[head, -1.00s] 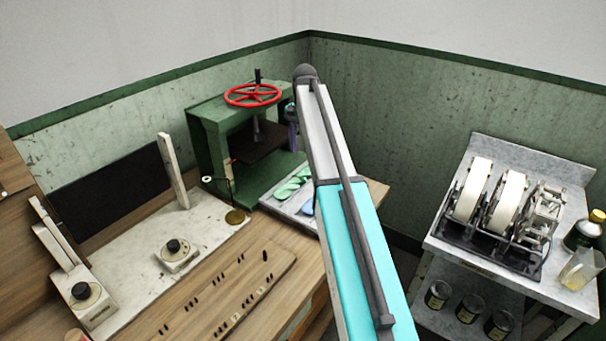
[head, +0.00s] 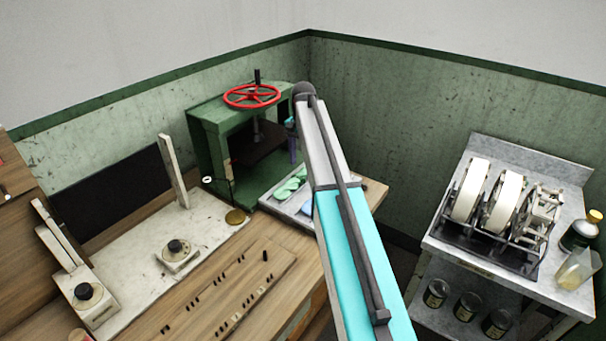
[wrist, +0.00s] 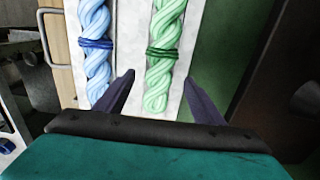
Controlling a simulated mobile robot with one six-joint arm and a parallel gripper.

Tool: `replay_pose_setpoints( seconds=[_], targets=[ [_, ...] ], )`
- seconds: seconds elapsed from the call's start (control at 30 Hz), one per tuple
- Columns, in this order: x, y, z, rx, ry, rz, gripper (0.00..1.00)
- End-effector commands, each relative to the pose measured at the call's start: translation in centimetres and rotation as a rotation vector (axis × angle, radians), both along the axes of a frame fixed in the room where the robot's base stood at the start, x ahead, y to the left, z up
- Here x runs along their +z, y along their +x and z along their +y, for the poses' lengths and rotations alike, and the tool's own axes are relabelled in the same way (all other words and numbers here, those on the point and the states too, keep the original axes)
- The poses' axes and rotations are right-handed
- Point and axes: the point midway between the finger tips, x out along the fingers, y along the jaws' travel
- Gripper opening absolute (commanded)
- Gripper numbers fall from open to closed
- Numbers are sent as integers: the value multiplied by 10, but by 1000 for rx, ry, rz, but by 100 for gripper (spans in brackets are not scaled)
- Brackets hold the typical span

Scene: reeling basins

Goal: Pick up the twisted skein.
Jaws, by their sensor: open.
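A twisted pale green skein (wrist: 163,50) with a dark green tie lies on a white tray (wrist: 125,50). A twisted light blue skein (wrist: 95,50) with a dark blue tie lies beside it, to the left in the wrist view. In the head view the green skein (head: 289,188) is plain, and only a bit of the blue skein (head: 307,207) shows past my arm. My gripper (wrist: 159,80) is open and empty. Its two dark fingers appear on either side of the green skein's near end, with the blue one outside them. In the head view my gripper (head: 293,148) is above the tray, partly hidden.
A green press (head: 210,145) with a red handwheel (head: 251,96) stands close to the tray's left. A white board with a dial (head: 177,250) and a peg rack (head: 230,300) lie nearer. A metal table (head: 550,220) with reels stands apart on the right.

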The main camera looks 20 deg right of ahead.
Motion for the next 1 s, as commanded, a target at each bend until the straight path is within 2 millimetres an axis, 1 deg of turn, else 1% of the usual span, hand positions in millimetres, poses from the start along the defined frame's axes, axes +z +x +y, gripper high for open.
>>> replay_pose_setpoints(
  seconds=[0.2, 0.33, 0.93, 0.97, 1.0],
  targets=[
    [-22, -1, 2, 0, 0, 1, 62],
    [-30, -1, 2, 0, 0, 1, 62],
    [-33, 0, 2, 1, 0, 0, 62],
    [-33, 0, 2, 1, 0, 0, 59],
    [-33, 0, 2, 2, 0, 0, 52]
  ],
)
